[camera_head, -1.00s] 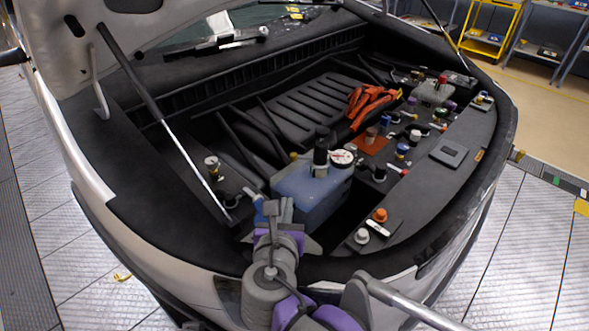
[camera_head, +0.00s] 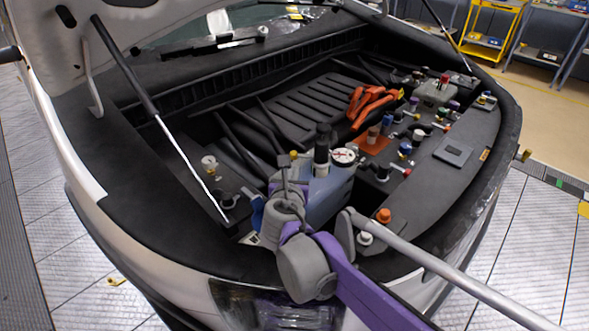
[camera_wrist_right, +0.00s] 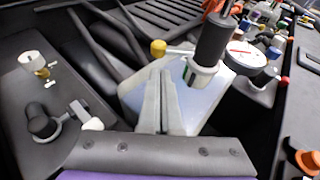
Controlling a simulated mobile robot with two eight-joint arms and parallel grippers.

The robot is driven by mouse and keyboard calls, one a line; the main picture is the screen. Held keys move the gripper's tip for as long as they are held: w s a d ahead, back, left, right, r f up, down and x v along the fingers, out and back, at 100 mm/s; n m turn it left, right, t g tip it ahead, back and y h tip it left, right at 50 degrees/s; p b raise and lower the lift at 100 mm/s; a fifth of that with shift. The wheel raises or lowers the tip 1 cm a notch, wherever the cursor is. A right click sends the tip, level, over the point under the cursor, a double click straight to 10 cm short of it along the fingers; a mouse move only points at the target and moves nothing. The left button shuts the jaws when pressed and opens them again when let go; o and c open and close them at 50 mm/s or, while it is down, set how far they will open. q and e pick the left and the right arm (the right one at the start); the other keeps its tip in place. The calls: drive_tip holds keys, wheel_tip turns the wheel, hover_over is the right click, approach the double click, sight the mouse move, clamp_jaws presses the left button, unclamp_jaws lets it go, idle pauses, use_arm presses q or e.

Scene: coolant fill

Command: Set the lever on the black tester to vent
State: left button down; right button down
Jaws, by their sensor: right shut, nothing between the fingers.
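The black tester (camera_head: 322,150) is an upright black cylinder on the blue-grey tank (camera_head: 330,192). In the right wrist view the tester (camera_wrist_right: 212,38) has a pale ring with a green mark at its base. Its lever, a thin rod with a yellow knob (camera_wrist_right: 158,47), points left; the knob also shows in the head view (camera_head: 293,155). My right gripper (camera_wrist_right: 160,76) is shut and empty, its fingertips just below the knob in the picture. I cannot tell whether they touch the lever. In the head view the right gripper (camera_head: 288,176) is partly hidden by its wrist. My left gripper is not in view.
A white dial gauge (camera_head: 343,156) sits right of the tester. An orange cap (camera_head: 383,215) and a white cap (camera_head: 365,238) are at the front right. Several fittings crowd the right side. A black knob (camera_wrist_right: 42,124) and a pale cap (camera_wrist_right: 32,63) stand on the left.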

sight(293, 152)
drive_tip(key=shift+x, duration=2.05)
drive_tip(key=shift+r+m, duration=0.25)
drive_tip(key=shift+m, duration=0.25)
drive_tip(key=shift+a+r+m+y+p, duration=0.1)
drive_tip(key=shift+r+m+y+p, duration=0.55)
drive_tip(key=shift+p, duration=0.5)
drive_tip(key=m+y+p, duration=0.1)
drive_tip(key=r+m+p, duration=0.1)
drive_tip(key=m+p, duration=0.1)
drive_tip(key=shift+r+t+y, duration=0.15)
drive_tip(key=shift+t+y, duration=0.2)
drive_tip(key=shift+t, duration=0.05)
drive_tip(key=shift+r, duration=0.2)
drive_tip(key=shift+f, duration=0.1)
drive_tip(key=shift+s, duration=0.15)
